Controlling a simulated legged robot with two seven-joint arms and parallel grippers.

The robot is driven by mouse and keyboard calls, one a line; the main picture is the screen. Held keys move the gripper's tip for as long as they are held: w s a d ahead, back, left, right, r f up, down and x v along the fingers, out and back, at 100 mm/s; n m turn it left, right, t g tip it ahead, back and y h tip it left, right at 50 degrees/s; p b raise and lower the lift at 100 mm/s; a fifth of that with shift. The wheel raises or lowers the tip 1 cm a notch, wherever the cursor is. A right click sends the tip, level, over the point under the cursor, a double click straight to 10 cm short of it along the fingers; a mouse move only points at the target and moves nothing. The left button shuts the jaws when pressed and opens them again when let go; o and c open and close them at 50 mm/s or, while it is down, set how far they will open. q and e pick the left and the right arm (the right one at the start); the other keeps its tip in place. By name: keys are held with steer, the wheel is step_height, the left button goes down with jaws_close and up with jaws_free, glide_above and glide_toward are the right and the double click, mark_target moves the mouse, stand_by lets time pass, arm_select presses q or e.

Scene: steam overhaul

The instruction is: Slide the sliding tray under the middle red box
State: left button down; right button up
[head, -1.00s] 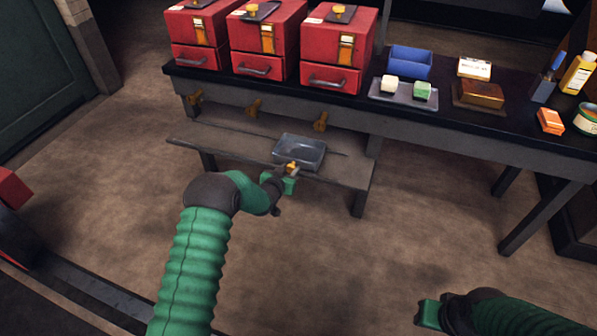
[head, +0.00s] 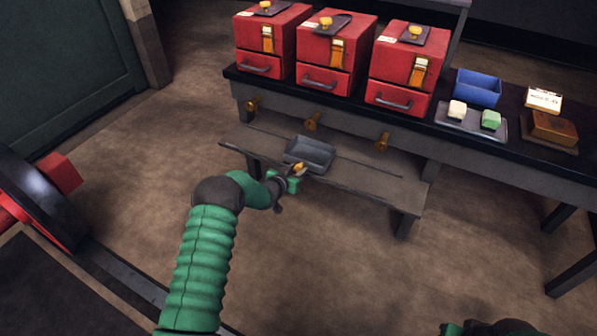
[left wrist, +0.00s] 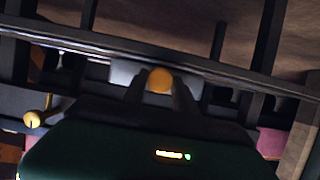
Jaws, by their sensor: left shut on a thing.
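The sliding tray (head: 316,150), a shallow grey pan, sits on the low shelf below the workbench. In the picture it lies below the middle brass knob and the middle red box (head: 325,60); exact alignment is hard to judge from this slant. My left gripper (head: 296,172) is shut on the tray's yellow knob at its front. In the left wrist view the round knob (left wrist: 160,80) sits between the two dark fingers, with part of the pale tray behind. My right gripper (head: 455,328) is mostly cut off at the bottom edge, its jaws unclear.
A left red box (head: 260,52) and a right red box (head: 400,75) flank the middle one. Brass knobs (head: 312,121) stick out below the bench top. A blue bin (head: 477,88) stands right of the boxes. The shelf (head: 375,190) is bare right of the tray.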

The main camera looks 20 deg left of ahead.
arm_select(q)
steer(key=c, duration=1)
jaws_free()
steer(key=shift+s, duration=0.1)
steer(key=p+v, duration=0.7)
steer(key=v, duration=0.9)
steer(key=shift+s+p, duration=0.3)
steer(key=shift+p, duration=0.1)
steer(key=shift+r, duration=0.15)
